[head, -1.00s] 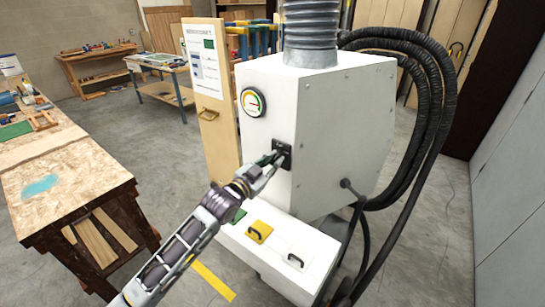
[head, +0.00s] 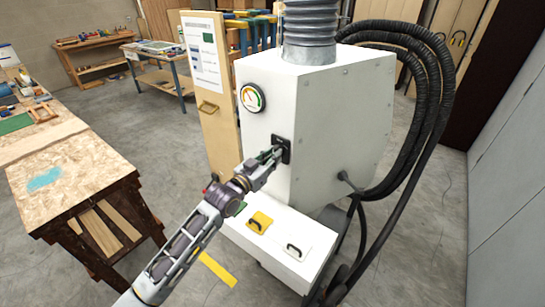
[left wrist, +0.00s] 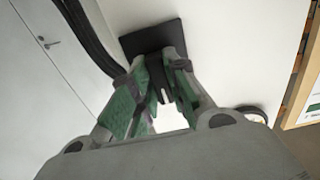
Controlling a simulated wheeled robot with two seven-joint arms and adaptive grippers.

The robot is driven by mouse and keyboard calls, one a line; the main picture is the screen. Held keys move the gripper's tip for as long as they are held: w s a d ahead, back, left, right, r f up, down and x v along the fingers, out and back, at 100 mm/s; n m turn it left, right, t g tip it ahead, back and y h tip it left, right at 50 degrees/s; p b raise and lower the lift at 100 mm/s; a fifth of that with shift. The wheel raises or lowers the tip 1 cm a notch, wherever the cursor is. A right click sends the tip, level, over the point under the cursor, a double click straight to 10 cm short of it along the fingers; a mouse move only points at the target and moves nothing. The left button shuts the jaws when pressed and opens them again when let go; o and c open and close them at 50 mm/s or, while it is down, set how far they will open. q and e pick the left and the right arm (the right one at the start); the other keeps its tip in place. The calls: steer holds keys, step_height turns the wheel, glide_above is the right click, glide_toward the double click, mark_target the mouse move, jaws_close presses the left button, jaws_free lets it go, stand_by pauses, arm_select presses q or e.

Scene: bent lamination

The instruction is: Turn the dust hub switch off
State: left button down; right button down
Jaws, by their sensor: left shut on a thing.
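The dust hub (head: 330,130) is a white box-shaped machine with a round gauge (head: 252,98) on its front. Its switch is on a small black plate (head: 286,143) below and right of the gauge; the plate also shows in the left wrist view (left wrist: 152,36). My left gripper (head: 275,154) is at the plate, its fingers pointing at it. In the left wrist view my left gripper (left wrist: 163,85) has its green-padded fingers around a small dark part, the switch lever, in front of the plate. The fingers partly hide the lever, and its position is unclear. My right gripper is not in view.
A grey duct (head: 310,35) rises from the machine's top, and black hoses (head: 430,120) loop down its right side. A workbench (head: 65,170) stands at the left, with open floor between.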

arm_select(q)
steer(key=shift+f, duration=0.1)
steer(key=c, duration=1.4)
jaws_free()
steer(key=shift+v, duration=6)
